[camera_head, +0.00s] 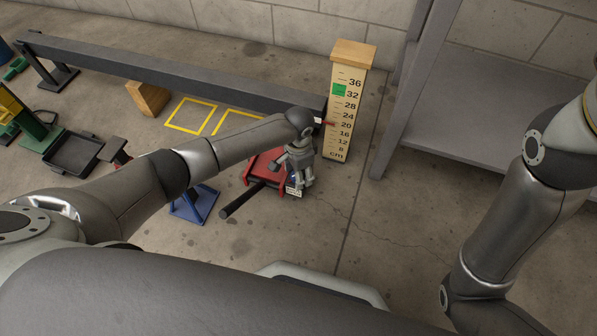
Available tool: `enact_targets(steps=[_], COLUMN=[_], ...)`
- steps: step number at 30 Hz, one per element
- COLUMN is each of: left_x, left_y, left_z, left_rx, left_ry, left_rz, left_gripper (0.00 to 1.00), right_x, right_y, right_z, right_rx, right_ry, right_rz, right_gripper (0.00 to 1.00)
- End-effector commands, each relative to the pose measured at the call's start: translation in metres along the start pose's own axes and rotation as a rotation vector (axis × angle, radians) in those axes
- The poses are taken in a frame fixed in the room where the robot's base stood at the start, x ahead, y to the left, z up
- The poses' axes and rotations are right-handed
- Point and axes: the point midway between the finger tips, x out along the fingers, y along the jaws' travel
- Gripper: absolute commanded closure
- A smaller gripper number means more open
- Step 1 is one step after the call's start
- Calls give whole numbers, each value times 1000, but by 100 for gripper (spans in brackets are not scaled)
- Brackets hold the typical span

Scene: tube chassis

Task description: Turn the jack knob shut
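A red jack (263,168) sits on the concrete floor under the end of the long grey beam (180,72). A black handle (240,201) extends from it toward the lower left. My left gripper (297,184) points down at the jack's right front side. A small white and dark blue part (292,190) shows at its fingertips. The gripper covers this area, so the jack knob is not clearly seen, nor whether the fingers touch or hold it. My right arm comes down at the right, with its gripper outside the picture.
A scale post (339,110) with a green band near 32 stands at the beam's right end; a red pointer is near 20. A blue stand (194,204) is left of the jack. A grey shelf (480,110) stands right. Floor right of the jack is clear.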

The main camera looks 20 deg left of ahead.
Motion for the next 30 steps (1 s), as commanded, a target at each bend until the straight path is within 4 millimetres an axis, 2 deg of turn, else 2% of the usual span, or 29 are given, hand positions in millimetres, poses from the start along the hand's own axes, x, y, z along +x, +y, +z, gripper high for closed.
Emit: enact_targets(steps=[1,9,11,22,24,30], left_x=[0,0,0,-2,-3,-4], left_y=[0,0,0,1,2,2], left_z=[0,0,0,0,0,0], left_rx=[0,0,0,73,113,270], left_ry=[0,0,0,-2,-1,-1], left_rz=[0,0,0,1,1,2], left_gripper=[52,87,93,93,93,93], right_x=[0,0,0,5,-5,-13], right_y=[0,0,0,2,4,7], right_z=[0,0,0,3,11,21], right_rx=[0,0,0,3,5,11], right_ry=[0,0,0,-6,-42,-91], right_rz=[0,0,0,7,14,32], right_gripper=[60,60,60,60,60,60])
